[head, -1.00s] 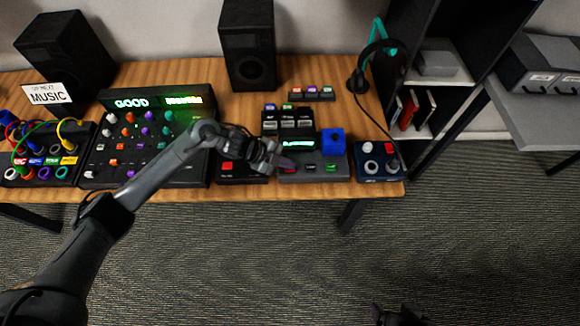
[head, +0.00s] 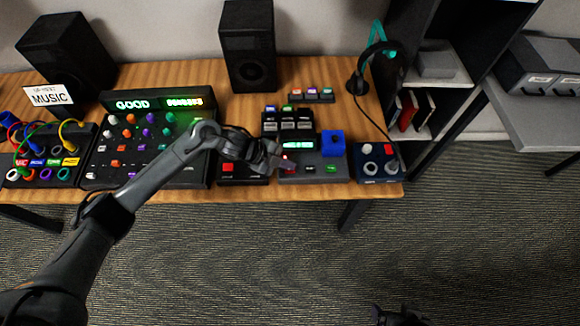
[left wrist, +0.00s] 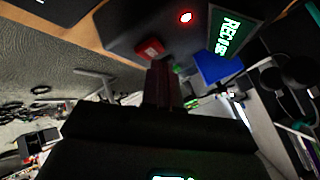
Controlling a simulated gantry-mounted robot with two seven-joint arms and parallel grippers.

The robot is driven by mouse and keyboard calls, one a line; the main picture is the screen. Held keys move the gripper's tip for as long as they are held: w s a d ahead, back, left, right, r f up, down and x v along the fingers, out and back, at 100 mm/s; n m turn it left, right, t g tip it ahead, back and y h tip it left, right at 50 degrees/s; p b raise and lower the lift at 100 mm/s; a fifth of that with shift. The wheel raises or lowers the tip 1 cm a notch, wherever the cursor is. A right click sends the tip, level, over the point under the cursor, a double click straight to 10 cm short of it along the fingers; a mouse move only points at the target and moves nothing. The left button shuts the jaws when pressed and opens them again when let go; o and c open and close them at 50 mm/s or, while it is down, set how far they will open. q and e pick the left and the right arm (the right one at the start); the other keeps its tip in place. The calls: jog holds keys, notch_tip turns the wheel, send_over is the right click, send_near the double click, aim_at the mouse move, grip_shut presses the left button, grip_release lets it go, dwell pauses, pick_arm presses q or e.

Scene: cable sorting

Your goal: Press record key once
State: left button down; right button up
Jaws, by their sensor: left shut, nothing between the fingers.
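The recorder (head: 313,170) is a grey box at the right of the table with a lit screen (head: 299,144), a blue block (head: 333,144), a red key (head: 289,169) and a green key (head: 331,169). My left gripper (head: 282,163) is shut and empty, its tips close by the red key. In the left wrist view, the red key (left wrist: 149,48) shows just beyond the fingertips (left wrist: 162,72); I cannot tell whether they touch. A red light (left wrist: 185,17) glows, and the screen (left wrist: 230,34) shows text starting "REC". A dark part, seemingly my right gripper (head: 400,315), shows at the bottom edge.
A mixer (head: 148,135) and a patch box (head: 45,160) lie to the left. A small box with a red key (head: 228,167) sits left of the recorder, and a blue box (head: 378,163) right of it. Speakers (head: 249,50) stand behind. The floor in front is clear.

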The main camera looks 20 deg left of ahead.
pick_arm(q)
jog(key=shift+r, duration=0.4)
jog(key=shift+r, duration=0.1)
notch_tip(320, 180, up, 5)
jog(key=p, duration=0.5)
dwell(0.4)
